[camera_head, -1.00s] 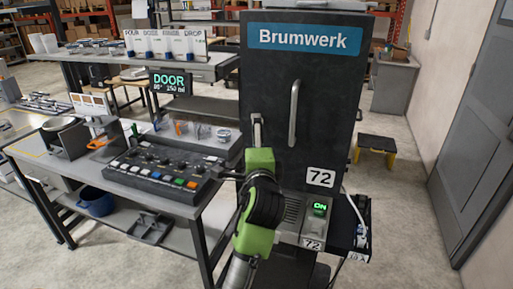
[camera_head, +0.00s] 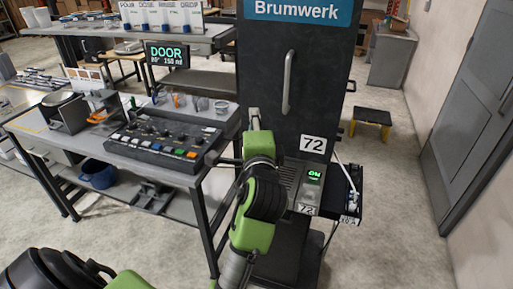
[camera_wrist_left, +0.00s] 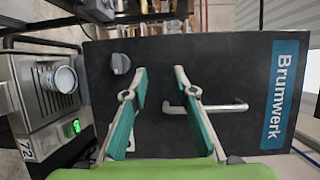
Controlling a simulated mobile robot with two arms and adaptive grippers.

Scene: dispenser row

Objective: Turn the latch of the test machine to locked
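The test machine is a tall dark cabinet, its door (camera_head: 310,80) labelled "Brumwerk". In the left wrist view the door (camera_wrist_left: 225,70) lies sideways, its top to the right. A round dark grey knob (camera_wrist_left: 120,63), apparently the latch, sits on it beside the bar handle (camera_wrist_left: 215,107). Its marking is too small to read. My left gripper (camera_wrist_left: 160,70) is open and empty in front of the door, its fingertips between knob and handle. One fingertip is close beside the knob in the picture; contact cannot be told. In the head view my arm hides the knob. My right gripper is out of view.
A small unit with a green "ON" display (camera_head: 314,174) stands below the door. A button panel (camera_head: 165,145) and cups stand on the bench at left. A "DOOR" sign (camera_head: 167,54) stands behind. A step stool (camera_head: 372,117) is at right, with open floor around it.

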